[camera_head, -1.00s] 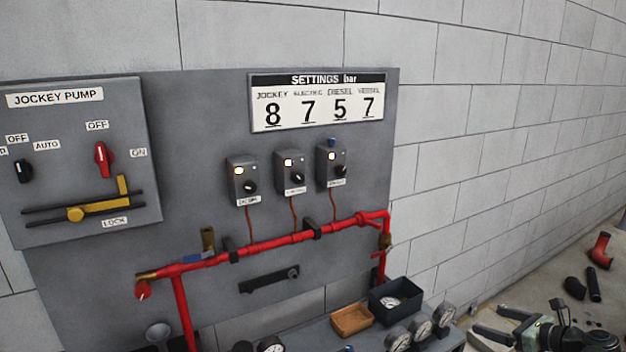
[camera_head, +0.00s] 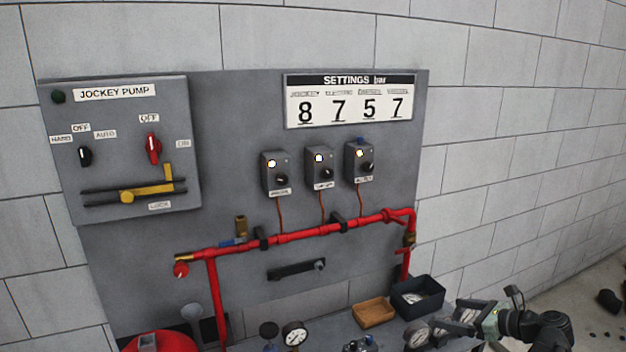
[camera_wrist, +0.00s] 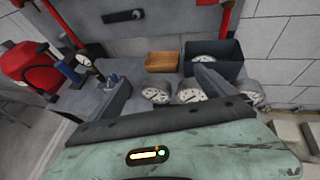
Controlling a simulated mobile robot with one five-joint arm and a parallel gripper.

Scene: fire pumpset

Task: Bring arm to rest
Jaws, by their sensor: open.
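My gripper (camera_head: 462,325) is at the lower right of the head view, in front of the bench, near the black box and gauges. It is open and empty. In the wrist view its two fingers (camera_wrist: 163,76) are spread apart, with the bench top and gauges beyond them. My arm extends to the right of the gripper in the head view and is not folded against anything visible.
A grey panel carries the jockey pump box (camera_head: 120,150), three switch boxes and a red pipe (camera_head: 320,232). Below are an orange tray (camera_head: 374,313), a black box (camera_head: 418,298) and several gauges (camera_head: 294,334). A red object (camera_wrist: 28,65) stands left. Floor shows at right.

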